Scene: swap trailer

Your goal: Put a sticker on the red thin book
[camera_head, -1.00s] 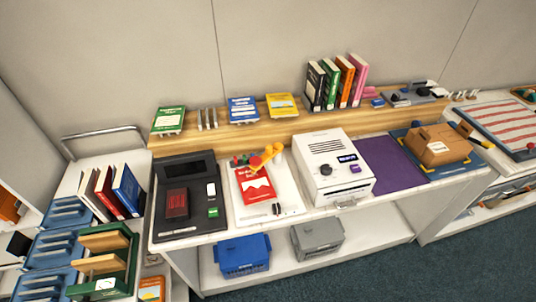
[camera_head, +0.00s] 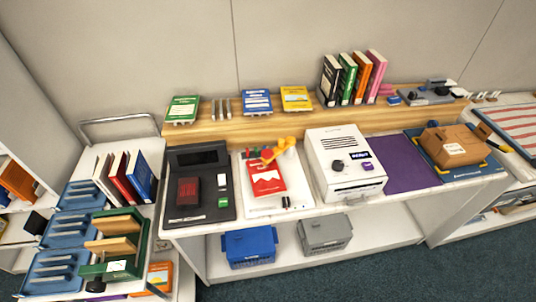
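A thin red book (camera_head: 123,180) stands upright at the left, between a dark-spined book (camera_head: 106,184) and a blue book (camera_head: 141,178). Another flat red book or booklet (camera_head: 267,182) with a white mark lies on a white board (camera_head: 250,205) at the middle. A white machine (camera_head: 335,150) with a dark knob, a purple button and a front slot stands to its right; a small blue label shows on its face. I cannot make out a loose sticker. Neither of my grippers shows in this view.
A dark device (camera_head: 183,212) with a screen lies left of the white board. A wooden shelf (camera_head: 235,130) behind holds several books. A brown box (camera_head: 452,147) sits at the right. Blue (camera_head: 250,246) and grey (camera_head: 325,234) bins stand below. A purple mat (camera_head: 408,165) is bare.

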